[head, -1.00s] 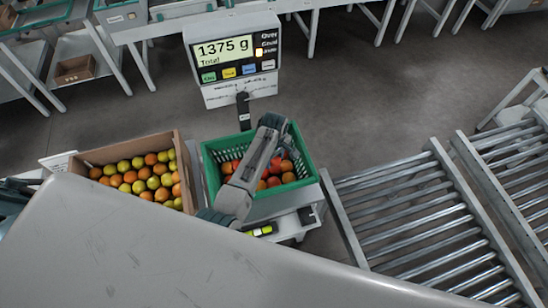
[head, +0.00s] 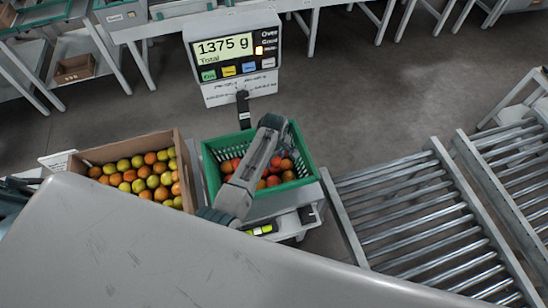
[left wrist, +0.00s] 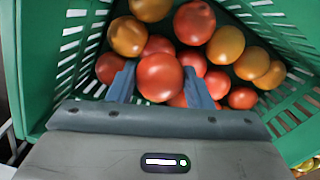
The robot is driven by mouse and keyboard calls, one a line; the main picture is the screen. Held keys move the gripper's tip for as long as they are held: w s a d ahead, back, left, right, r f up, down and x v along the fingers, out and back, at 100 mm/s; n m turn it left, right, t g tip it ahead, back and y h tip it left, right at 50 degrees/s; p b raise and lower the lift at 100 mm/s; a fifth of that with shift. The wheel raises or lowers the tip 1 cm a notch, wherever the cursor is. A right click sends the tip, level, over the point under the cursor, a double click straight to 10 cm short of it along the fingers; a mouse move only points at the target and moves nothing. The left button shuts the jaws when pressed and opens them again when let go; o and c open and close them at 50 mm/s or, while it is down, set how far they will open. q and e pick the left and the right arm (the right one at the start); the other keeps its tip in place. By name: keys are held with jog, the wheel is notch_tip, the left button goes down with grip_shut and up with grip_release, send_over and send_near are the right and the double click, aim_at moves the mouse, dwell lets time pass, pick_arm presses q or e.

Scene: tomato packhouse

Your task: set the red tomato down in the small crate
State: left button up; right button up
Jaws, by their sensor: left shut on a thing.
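The small crate (head: 212,182) is green with slatted sides and stands on the scale in the head view. It holds several red and orange tomatoes. My left gripper (left wrist: 160,82) is inside the crate, shut on a red tomato (left wrist: 160,76). In the left wrist view, the held tomato sits between the two blue-grey fingers, close over other tomatoes. I cannot tell whether it touches them. The crate's wall (left wrist: 36,70) surrounds the fruit there. In the head view, my arm hides part of the crate and the fingers. My right gripper is not in view.
A cardboard box (head: 180,150) of yellow and orange tomatoes stands just left of the crate. The scale display (head: 224,47) reads 1375 g, behind the crate. A roller conveyor (head: 410,210) lies to the right. A large pale surface fills the lower foreground.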

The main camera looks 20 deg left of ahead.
pick_arm(q)
jog(key=shift+f, duration=0.2)
jog(key=o, duration=0.8)
jog(key=shift+c, duration=0.4)
jog(key=shift+c, duration=1.1)
notch_tip(320, 180, up, 3)
jog(key=p, duration=0.3)
jog(key=shift+r+p, duration=0.3)
jog(key=shift+r, duration=1.7)
